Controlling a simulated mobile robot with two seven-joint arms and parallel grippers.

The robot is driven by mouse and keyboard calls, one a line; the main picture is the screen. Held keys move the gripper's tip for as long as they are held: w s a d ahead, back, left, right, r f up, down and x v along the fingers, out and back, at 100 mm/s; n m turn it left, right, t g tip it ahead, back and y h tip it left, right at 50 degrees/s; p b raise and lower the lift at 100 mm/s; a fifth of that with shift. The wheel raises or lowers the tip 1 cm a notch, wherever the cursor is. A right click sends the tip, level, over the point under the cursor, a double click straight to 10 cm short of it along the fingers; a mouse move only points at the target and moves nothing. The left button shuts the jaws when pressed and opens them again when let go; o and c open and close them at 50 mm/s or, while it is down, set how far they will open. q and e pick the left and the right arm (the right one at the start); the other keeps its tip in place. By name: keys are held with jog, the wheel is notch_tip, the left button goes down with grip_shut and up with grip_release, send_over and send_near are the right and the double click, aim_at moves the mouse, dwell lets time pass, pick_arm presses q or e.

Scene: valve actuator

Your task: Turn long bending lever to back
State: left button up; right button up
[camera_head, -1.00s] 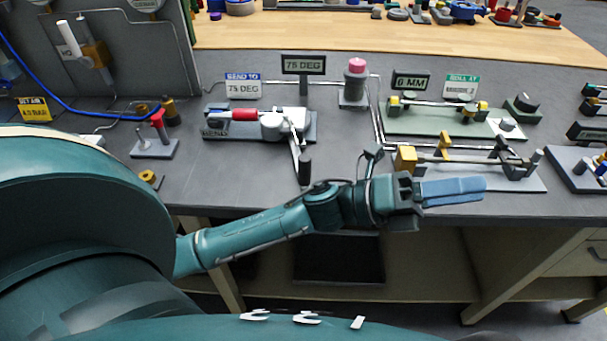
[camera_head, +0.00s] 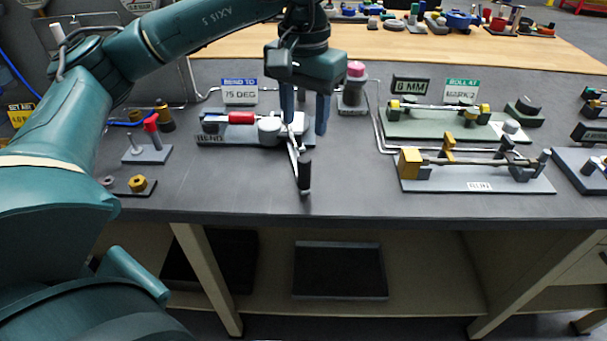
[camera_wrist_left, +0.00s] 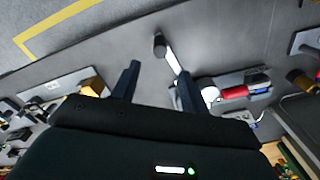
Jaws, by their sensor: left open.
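The long bending lever is a silver bar with a black handle (camera_head: 304,173). It juts from the bending fixture (camera_head: 213,136) toward the bench's front edge. My left gripper (camera_head: 305,118) hangs fingers down over the right part of the fixture. Its blue fingers are apart and partly hide the pivot area behind them. In the left wrist view, the black handle (camera_wrist_left: 159,44) and silver bar (camera_wrist_left: 173,58) show beyond the open fingertips (camera_wrist_left: 160,74), with nothing held between them. Contact with the lever cannot be told. My right gripper is out of view.
A red grip (camera_head: 241,118) lies on the fixture, with a "75 DEG" sign (camera_head: 240,92) behind. A pink-topped post (camera_head: 355,82) stands close right of the gripper. Rolling and cutting fixtures (camera_head: 480,178) fill the right. Bench surface near the front edge is clear.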

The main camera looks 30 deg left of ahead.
aim_at(304, 173)
pick_arm(q)
notch_tip(304, 173, down, 13)
dwell(0.5)
grip_shut()
dwell(0.4)
